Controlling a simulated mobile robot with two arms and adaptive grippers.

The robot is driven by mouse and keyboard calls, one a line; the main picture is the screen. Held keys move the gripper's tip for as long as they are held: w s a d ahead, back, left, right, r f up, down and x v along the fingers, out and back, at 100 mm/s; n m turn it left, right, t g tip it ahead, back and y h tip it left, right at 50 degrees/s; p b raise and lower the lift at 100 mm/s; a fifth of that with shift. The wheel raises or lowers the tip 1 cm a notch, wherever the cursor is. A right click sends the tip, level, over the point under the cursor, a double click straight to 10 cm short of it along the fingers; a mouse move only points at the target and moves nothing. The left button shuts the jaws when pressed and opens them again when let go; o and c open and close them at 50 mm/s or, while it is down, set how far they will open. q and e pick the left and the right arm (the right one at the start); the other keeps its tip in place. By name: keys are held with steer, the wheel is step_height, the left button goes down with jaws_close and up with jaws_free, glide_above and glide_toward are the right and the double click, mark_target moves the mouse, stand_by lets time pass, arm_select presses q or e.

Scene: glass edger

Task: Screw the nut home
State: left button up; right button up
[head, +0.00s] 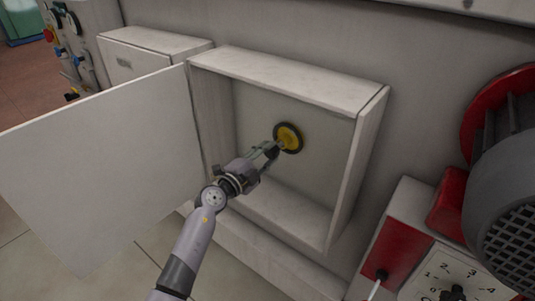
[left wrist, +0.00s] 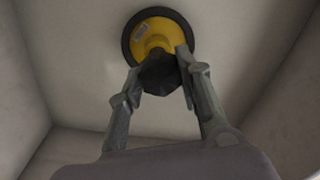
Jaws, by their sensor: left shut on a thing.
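My left gripper (head: 272,149) reaches into an open white box and is shut on a dark nut. The nut (left wrist: 160,74) shows between the two fingers (left wrist: 162,84) in the left wrist view, in front of the centre of a yellow disc. The yellow disc (head: 285,137) has a black rim and sits at the back wall of the box; it also fills the top of the left wrist view (left wrist: 146,30). The nut's seat against the disc is partly hidden by the fingers. My right gripper is not in view.
The box (head: 290,80) has walls close around my left gripper. Its door (head: 110,165) stands open to the left. A smaller closed box (head: 150,50) is further left. A grey motor (head: 505,190) and a numbered dial panel (head: 455,280) stand at the right.

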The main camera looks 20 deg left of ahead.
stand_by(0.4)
arm_select(q)
steer(key=shift+p, duration=0.45)
steer(key=shift+x, duration=1.4)
